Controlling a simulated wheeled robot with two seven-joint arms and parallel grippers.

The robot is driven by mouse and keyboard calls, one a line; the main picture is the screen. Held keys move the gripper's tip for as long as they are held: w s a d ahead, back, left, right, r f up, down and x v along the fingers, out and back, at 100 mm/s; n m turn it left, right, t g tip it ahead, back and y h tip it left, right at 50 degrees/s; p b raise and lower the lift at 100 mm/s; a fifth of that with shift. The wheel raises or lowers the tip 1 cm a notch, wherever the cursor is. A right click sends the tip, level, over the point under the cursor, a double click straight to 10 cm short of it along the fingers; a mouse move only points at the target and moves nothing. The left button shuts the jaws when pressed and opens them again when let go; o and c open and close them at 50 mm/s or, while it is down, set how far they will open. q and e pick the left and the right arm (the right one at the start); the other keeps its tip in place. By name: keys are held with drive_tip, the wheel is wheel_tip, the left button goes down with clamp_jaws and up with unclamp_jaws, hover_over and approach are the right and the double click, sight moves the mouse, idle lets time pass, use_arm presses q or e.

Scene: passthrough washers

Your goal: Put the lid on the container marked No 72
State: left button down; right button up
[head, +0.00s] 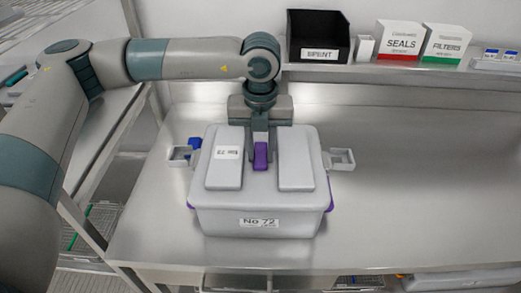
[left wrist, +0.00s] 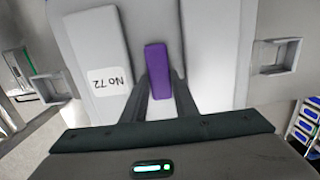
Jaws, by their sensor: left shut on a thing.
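The grey container marked No 72 (head: 259,222) stands on the steel bench. Its grey lid (head: 223,173), with two raised panels, a No 72 label and a purple handle (head: 261,156), lies over its top. I cannot tell whether the lid is fully seated or slightly above the rim. My left gripper (head: 260,148) comes down from behind and is shut on the purple handle. In the left wrist view the handle (left wrist: 156,70) sits between the two dark fingers. Grey square loops stick out at the left (head: 181,155) and right (head: 342,159). My right gripper is not in view.
A shelf behind the bench (head: 430,190) holds a black bin (head: 318,37), a SEALS box (head: 398,40) and a FILTERS box (head: 444,44). A small blue thing (head: 195,143) shows by the left loop. The bench to the right is clear.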

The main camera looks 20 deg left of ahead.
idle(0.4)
use_arm(q)
drive_tip(key=c, duration=1.3)
unclamp_jaws()
drive_tip(key=shift+c, duration=0.2)
drive_tip(key=shift+o, duration=0.9)
drive_tip(key=shift+s, duration=0.1)
drive_tip(key=shift+r, duration=0.1)
drive_tip(key=shift+r, duration=1.1)
drive_tip(key=shift+r+p, duration=0.6)
drive_tip(key=shift+r, duration=1.8)
clamp_jaws()
drive_tip(key=shift+f, duration=0.1)
